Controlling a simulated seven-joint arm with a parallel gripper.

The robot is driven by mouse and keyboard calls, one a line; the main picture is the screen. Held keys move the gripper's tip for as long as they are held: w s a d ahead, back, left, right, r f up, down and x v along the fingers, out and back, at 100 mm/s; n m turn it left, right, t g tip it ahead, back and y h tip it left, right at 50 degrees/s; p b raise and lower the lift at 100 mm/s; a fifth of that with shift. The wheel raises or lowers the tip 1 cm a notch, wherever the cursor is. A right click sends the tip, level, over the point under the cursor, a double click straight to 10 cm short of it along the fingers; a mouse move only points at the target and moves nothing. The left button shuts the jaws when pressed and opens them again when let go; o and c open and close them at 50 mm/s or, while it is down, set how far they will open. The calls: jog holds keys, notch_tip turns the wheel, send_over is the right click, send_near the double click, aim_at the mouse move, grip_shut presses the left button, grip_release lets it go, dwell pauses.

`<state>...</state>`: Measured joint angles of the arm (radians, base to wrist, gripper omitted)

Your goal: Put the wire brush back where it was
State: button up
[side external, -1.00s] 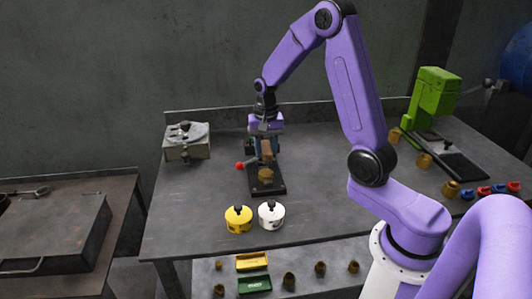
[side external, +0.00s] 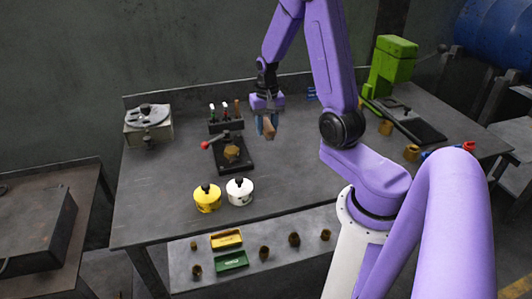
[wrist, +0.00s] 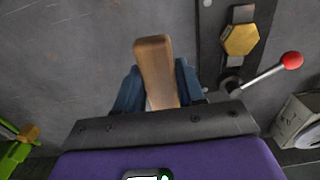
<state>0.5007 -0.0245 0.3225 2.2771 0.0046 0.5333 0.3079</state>
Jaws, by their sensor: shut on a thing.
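The wire brush shows as a tan wooden block or handle (wrist: 155,70) in the wrist view; its bristles are hidden. My gripper (wrist: 155,95) is shut on it between two blue fingers. In the side view my gripper (side external: 267,125) holds the brush (side external: 270,130) to the right of the black fixture plate (side external: 234,164), above the bench as far as I can tell. The brush points down and is slightly tilted.
A brass hex piece (side external: 232,152) sits on the fixture plate, with a red-knobbed lever (side external: 205,145) beside it. A rack (side external: 225,124) with several upright tools stands behind. Yellow (side external: 207,199) and white (side external: 239,192) pots stand in front. A green press (side external: 390,65) stands at right.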

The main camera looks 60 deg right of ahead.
aim_at(268, 155)
jog(key=shift+s+f, duration=0.15)
jog(key=shift+f, duration=3.75)
jog(key=shift+f, duration=0.1)
jog(key=o, duration=0.9)
jog(key=shift+o, duration=0.2)
